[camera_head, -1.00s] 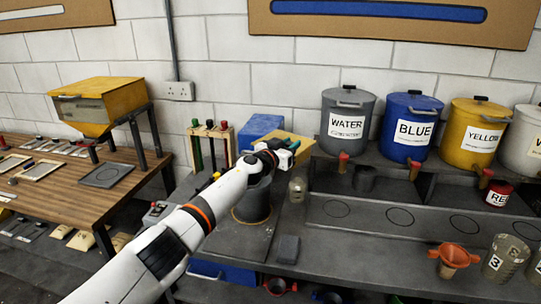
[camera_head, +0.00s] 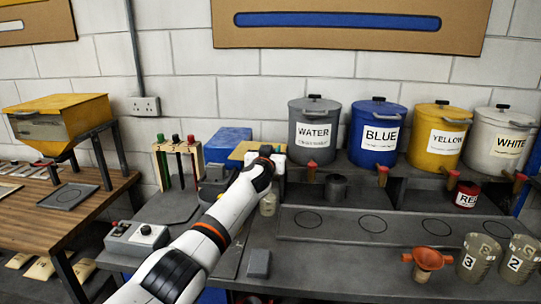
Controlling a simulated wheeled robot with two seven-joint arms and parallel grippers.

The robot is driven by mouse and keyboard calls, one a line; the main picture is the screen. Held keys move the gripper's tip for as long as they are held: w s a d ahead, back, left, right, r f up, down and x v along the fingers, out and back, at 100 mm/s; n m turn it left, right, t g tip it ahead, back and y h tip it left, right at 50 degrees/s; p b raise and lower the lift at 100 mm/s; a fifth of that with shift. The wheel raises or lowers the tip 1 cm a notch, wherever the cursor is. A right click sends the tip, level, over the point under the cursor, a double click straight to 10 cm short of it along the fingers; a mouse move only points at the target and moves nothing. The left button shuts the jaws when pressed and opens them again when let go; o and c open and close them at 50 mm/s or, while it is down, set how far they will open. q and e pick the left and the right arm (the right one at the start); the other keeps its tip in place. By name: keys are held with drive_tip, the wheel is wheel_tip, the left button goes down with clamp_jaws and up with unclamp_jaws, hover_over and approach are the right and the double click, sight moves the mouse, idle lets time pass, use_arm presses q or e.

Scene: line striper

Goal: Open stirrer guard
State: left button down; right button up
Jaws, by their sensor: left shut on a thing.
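The stirrer, with a blue body (camera_head: 228,142), stands on the bench against the wall at mid-left. Its guard looks like the flat yellow panel (camera_head: 243,151) beside the blue body. My left arm reaches in from the bottom. Its gripper (camera_head: 272,157) is at the right end of the yellow panel and is shut on the guard's edge, though the fingers are small and partly hidden. My arm covers most of the area below the guard, including the pot there. My right gripper is not in view.
A control box (camera_head: 137,238) with knobs stands left of my arm. Colored-handled tools (camera_head: 176,150) stand in a rack behind.

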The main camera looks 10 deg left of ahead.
use_arm(q)
drive_tip(key=shift+w+d, duration=0.1)
idle(0.6)
drive_tip(key=c, duration=1.1)
unclamp_jaws()
drive_tip(key=shift+c, duration=0.2)
drive_tip(key=shift+s+r+p, duration=0.15)
drive_tip(key=shift+s+p, duration=0.25)
drive_tip(key=shift+p, duration=0.35)
drive_tip(key=s+p, duration=0.2)
drive_tip(key=s, duration=0.9)
drive_tip(key=shift+a, duration=0.4)
drive_tip(key=shift+s+f, duration=0.1)
drive_tip(key=shift+f, duration=0.1)
